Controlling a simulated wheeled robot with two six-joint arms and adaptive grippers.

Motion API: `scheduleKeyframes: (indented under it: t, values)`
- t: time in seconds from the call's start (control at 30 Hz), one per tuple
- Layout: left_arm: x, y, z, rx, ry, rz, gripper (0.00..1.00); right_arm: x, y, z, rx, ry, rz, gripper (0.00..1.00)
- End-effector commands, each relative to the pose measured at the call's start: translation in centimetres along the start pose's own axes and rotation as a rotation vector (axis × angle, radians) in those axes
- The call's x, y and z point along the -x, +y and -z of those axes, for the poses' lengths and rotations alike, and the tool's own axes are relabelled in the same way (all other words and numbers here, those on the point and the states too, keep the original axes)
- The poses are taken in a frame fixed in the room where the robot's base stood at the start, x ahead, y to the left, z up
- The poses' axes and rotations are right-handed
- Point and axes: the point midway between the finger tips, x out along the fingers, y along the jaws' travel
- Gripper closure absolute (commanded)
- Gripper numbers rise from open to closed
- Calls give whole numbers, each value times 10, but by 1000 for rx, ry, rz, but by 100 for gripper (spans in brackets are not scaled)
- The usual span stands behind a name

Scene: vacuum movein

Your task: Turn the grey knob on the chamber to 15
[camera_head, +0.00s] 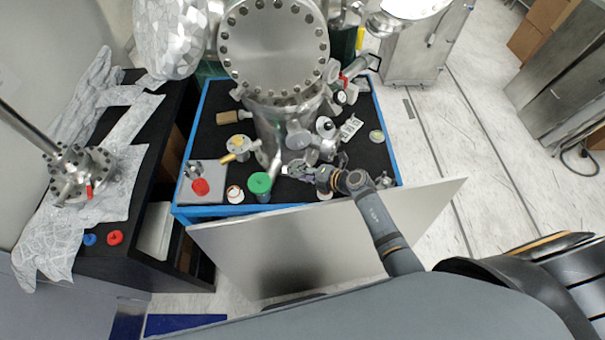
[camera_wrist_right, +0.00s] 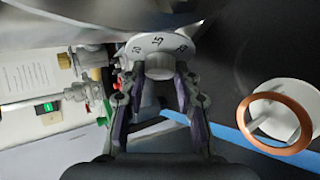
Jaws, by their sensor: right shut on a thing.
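The steel chamber (camera_head: 275,50) stands upright on the dark top of the blue-edged table, with a bolted round lid. In the right wrist view the grey knob (camera_wrist_right: 160,64) sits in front of a pale dial (camera_wrist_right: 150,44) with printed numbers. A few of these show along its upper edge, but I cannot read for sure which one is set. My right gripper (camera_head: 302,170) reaches in from the right, low at the front of the chamber. In its wrist view the fingers (camera_wrist_right: 157,80) are shut on the knob, one on each side. My left gripper is not in view.
A green-capped jar (camera_head: 260,184), a grey plate with a red part (camera_head: 200,187) and several metal fittings stand around the chamber. A copper ring (camera_wrist_right: 275,125) lies right of the gripper in the wrist view. A dark bench (camera_head: 120,230) stands at the left.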

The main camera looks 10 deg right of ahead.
Motion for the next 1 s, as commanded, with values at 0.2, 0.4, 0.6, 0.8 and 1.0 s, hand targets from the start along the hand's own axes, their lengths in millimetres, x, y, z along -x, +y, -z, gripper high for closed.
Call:
scheduleKeyframes:
  t: [0.2, 0.4, 0.6, 0.8, 1.0]
  values:
    - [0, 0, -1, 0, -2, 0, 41, 0, -1, 0, 1, 0, 3, 63]
    - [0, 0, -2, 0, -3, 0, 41, 0, 0, 0, 2, 0, 3, 46]
    - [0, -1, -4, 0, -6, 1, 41, 0, 0, 0, 3, 0, 3, 46]
    - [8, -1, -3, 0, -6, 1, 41, 1, 4, 0, 79, 1, 57, 46]
    - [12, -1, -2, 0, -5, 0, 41, 19, 3, 0, 207, -3, 158, 46]
